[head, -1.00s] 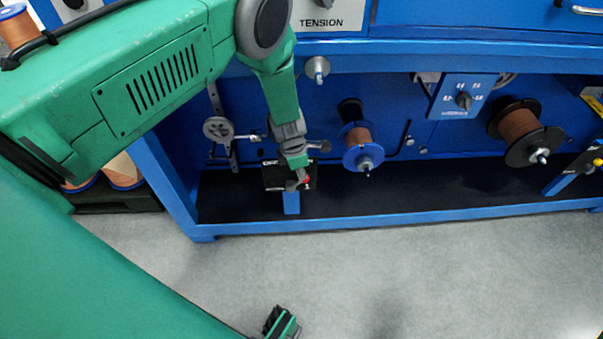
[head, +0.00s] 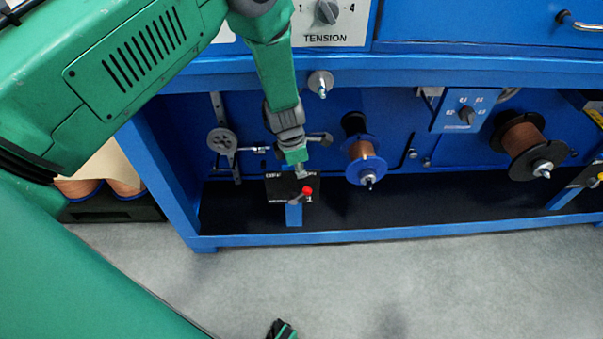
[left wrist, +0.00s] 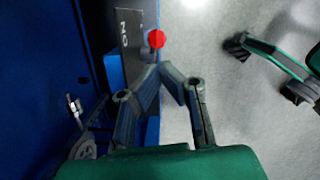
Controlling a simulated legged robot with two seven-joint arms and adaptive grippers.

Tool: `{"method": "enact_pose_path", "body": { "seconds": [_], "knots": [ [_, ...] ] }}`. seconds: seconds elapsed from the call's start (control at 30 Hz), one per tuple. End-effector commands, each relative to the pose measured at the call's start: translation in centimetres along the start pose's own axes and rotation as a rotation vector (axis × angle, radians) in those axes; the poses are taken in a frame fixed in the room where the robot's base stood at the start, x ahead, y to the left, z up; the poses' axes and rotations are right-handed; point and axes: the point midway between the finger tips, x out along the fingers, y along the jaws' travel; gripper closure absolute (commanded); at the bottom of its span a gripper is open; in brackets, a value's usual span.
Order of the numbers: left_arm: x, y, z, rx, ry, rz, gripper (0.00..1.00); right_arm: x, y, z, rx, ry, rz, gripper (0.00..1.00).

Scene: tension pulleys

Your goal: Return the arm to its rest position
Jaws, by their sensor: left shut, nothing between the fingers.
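My left arm (head: 275,75) reaches down from the upper left of the head view. Its gripper (head: 302,173) is shut and empty, just above a black switch box with a red knob (head: 307,190). In the left wrist view the left fingertips (left wrist: 168,72) are together, with the red knob (left wrist: 156,39) just beyond them and a visible gap. The black box face (left wrist: 130,40) carries white lettering there.
The blue machine frame (head: 350,233) surrounds the gripper on several sides, with a ledge (head: 440,68) above. A blue-flanged wire spool (head: 366,165) and a black-flanged spool (head: 523,143) stand to the right. A grey pulley (head: 222,141) is left. The floor (head: 400,285) in front is clear.

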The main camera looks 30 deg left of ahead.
Motion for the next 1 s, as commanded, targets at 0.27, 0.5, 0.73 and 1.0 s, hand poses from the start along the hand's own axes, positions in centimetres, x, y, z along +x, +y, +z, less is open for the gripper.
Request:
{"method": "enact_pose_path", "body": {
  "seconds": [0.27,0.5,0.73,1.0],
  "knots": [
    [0.0,0.0,0.0,0.0,0.0,0.001,1.0,0.0,0.0,0.0,0.0,0.0,0.0,0.6],
    [0.3,-2.2,-4.2,0.226,0.092,0.009,1.0,-0.8,0.0,-0.3,0.0,-0.002,0.0,0.6],
    [-2.0,-11.0,-15.7,1.194,0.281,-0.071,1.0,-3.7,0.0,-0.4,0.0,-0.002,0.0,0.6],
    [-7.3,-21.1,-20.7,2.146,0.162,-0.156,1.0,-5.8,0.1,-0.5,0.0,-0.003,0.0,0.6]
  ]
}}
